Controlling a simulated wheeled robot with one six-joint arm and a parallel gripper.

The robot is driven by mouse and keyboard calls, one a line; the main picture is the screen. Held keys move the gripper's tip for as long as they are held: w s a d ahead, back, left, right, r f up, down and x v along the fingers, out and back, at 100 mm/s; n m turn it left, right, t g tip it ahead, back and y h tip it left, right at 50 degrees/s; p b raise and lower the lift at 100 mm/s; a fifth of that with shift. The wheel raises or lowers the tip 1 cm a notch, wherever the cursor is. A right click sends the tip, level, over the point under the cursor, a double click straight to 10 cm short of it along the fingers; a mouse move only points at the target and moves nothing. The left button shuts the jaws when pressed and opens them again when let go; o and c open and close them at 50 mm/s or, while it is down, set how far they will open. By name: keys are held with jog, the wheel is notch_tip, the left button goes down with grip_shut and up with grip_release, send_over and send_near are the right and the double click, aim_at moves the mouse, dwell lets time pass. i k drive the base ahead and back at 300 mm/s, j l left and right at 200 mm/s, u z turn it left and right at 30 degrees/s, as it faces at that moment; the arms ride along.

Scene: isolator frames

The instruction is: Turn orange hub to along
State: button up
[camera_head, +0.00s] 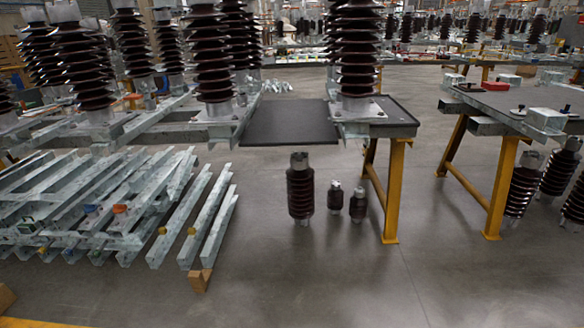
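A small orange piece (119,208) sits on the pile of metal beams at the left. It is the most orange small part in view and may be the orange hub. It is too small and far to tell its shape or which way it is turned. My gripper does not show in this view.
Galvanised beams (60,190) lie stacked on the floor at left, with small blue and yellow parts on them. Yellow-legged trestles (393,190) carry frames with tall brown insulators (357,50). The grey floor in front is clear.

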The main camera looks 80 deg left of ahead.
aim_at(118, 209)
jog(key=u, duration=3.85)
jog(key=i+j+z, duration=0.1)
jog(key=i+j, duration=0.2)
jog(key=i, duration=0.15)
jog(key=i+j+z, duration=0.1)
jog(key=i+j, duration=0.25)
jog(key=i+j+z, duration=0.1)
jog(key=i+j, duration=0.3)
jog(key=i, duration=0.15)
jog(key=i+j+z, duration=0.1)
jog(key=i+j, duration=0.3)
jog(key=i+j+z, duration=0.1)
jog(key=i+j, duration=0.3)
jog(key=i+j+z, duration=0.1)
jog(key=i+j, duration=0.3)
jog(key=j, duration=0.15)
jog(key=i+j+z, duration=0.1)
jog(key=i+j, duration=0.3)
jog(key=i+j+z, duration=0.1)
jog(key=i+j, duration=0.25)
jog(key=j, duration=0.3)
